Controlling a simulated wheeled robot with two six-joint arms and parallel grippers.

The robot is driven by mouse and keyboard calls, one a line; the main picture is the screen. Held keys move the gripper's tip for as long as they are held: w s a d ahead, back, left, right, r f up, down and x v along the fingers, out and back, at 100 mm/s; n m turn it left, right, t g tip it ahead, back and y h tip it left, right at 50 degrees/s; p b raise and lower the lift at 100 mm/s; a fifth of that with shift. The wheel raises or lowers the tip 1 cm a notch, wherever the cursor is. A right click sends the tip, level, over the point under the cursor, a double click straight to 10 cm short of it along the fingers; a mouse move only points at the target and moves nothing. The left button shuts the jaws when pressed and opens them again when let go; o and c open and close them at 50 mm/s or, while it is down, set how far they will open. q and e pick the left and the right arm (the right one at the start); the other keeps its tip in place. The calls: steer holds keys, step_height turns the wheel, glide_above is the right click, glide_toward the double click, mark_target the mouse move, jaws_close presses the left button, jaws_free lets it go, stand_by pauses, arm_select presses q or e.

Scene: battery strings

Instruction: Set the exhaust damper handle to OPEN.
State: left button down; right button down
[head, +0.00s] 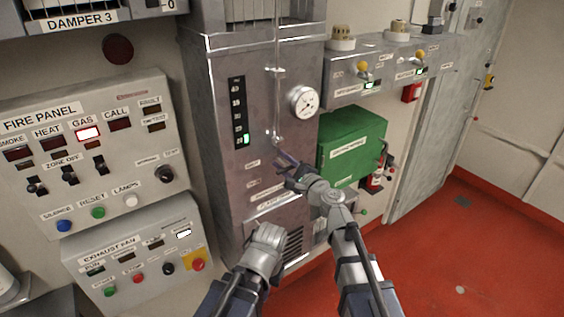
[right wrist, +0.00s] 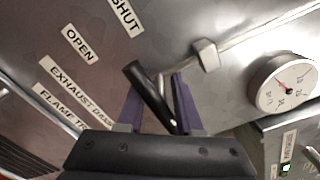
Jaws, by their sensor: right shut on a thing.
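The exhaust damper handle is a black bar (right wrist: 153,95) on the grey metal cabinet (head: 225,120). My right gripper (head: 284,160) is shut on it; its purple fingers (right wrist: 158,100) stand on both sides of the bar. The bar lies slanted in the right wrist view. An OPEN label (right wrist: 80,44) and a SHUT label (right wrist: 125,14) are on the cabinet to the left of it, above the EXHAUST DAMPER label (right wrist: 80,88). The handle is mostly hidden by the gripper in the head view. My left gripper (head: 266,242) is low in front of the cabinet; its fingers cannot be made out.
A vertical rod (head: 277,100) runs down the cabinet above the handle. A round gauge (head: 303,102) is to its right, beside a green box (head: 350,145). The fire panel (head: 85,145) and exhaust fan panel (head: 140,255) are at left. Red floor (head: 480,240) is open at right.

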mark_target(275, 175)
stand_by(0.8)
step_height(275, 175, down, 8)
steer(key=b, duration=0.7)
steer(key=shift+r, duration=0.25)
steer(key=shift+s+b, duration=0.1)
steer(key=shift+b, duration=0.2)
steer(key=shift+s+r, duration=0.1)
steer(key=c, duration=1)
jaws_free()
steer(key=shift+o, duration=0.4)
steer(key=shift+w, duration=0.2)
steer(key=shift+d, duration=0.1)
